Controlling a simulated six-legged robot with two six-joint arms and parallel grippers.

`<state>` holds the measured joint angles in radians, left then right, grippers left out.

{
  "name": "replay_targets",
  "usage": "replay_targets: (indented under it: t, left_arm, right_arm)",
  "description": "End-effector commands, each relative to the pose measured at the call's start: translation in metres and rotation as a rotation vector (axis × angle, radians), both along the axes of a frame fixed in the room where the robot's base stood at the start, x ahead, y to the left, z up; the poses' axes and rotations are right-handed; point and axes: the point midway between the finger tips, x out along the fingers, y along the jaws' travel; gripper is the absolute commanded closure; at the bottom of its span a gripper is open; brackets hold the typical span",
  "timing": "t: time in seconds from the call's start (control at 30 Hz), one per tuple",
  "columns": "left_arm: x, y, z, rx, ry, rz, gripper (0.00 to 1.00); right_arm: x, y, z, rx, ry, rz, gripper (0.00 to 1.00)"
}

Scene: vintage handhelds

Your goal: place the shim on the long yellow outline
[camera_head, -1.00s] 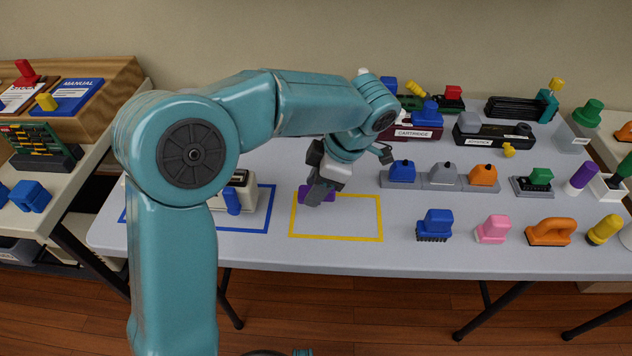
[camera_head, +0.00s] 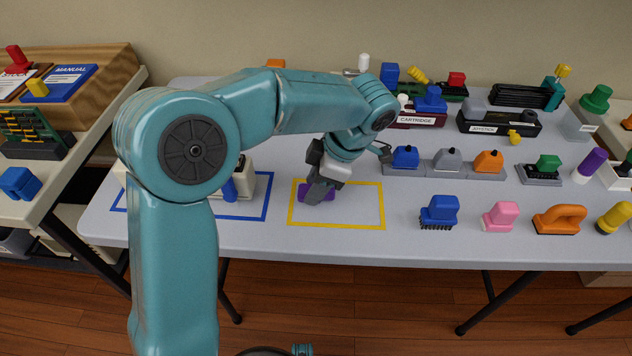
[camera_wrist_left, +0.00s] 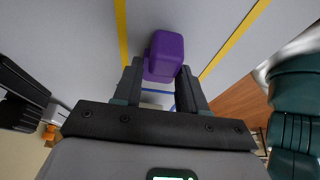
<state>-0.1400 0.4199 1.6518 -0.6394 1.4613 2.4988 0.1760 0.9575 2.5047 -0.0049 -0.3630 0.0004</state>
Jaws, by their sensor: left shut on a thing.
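A purple block (camera_head: 303,192), which I take for the shim, is in the left part of the long yellow outline (camera_head: 340,226) on the grey table. In the left wrist view the purple block (camera_wrist_left: 165,52) sits at the fingertips, with yellow lines on both sides of it. My left gripper (camera_head: 319,190) reaches down and is shut on the block. It partly hides the block in the head view. I cannot tell whether the block touches the table. My right gripper is not in view.
A pale device (camera_head: 258,190) stands in a blue outline (camera_head: 236,217) to the left, partly behind my arm. A blue brush (camera_head: 439,210), a pink block (camera_head: 500,216) and an orange-handled tool (camera_head: 560,219) stand to the right. The right part of the yellow outline is bare.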

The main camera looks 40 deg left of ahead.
Motion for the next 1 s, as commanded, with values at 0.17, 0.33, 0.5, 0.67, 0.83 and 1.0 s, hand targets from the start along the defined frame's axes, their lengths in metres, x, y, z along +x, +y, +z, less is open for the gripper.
replay_targets:
  t: [0.17, 0.33, 0.5, 0.67, 0.83, 1.0]
  left_arm:
    - [0.0, 0.0001, -0.0048, 0.0, 0.0, 0.0, 0.87]
    - [0.0, 0.0001, -0.0082, 0.0, 0.0, 0.0, 0.87]
    - [0.0, 0.0, -0.0075, 0.0, 0.0, 0.0, 0.29]
    - [0.0, 0.0, -0.0075, 0.0, 0.0, 0.0, 0.29]
    - [0.0, 0.0, -0.0074, 0.0, 0.0, 0.0, 0.0]
    - [0.0, 0.0001, -0.0074, 0.0, 0.0, 0.0, 0.0]
  right_arm:
    - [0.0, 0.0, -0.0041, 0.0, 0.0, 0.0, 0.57]
    - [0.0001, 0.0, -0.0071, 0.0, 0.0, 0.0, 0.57]
    - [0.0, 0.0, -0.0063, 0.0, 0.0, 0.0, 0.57]
    - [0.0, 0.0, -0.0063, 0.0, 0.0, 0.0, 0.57]
    - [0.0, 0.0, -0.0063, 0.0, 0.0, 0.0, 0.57]
    - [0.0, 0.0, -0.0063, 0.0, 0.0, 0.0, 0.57]
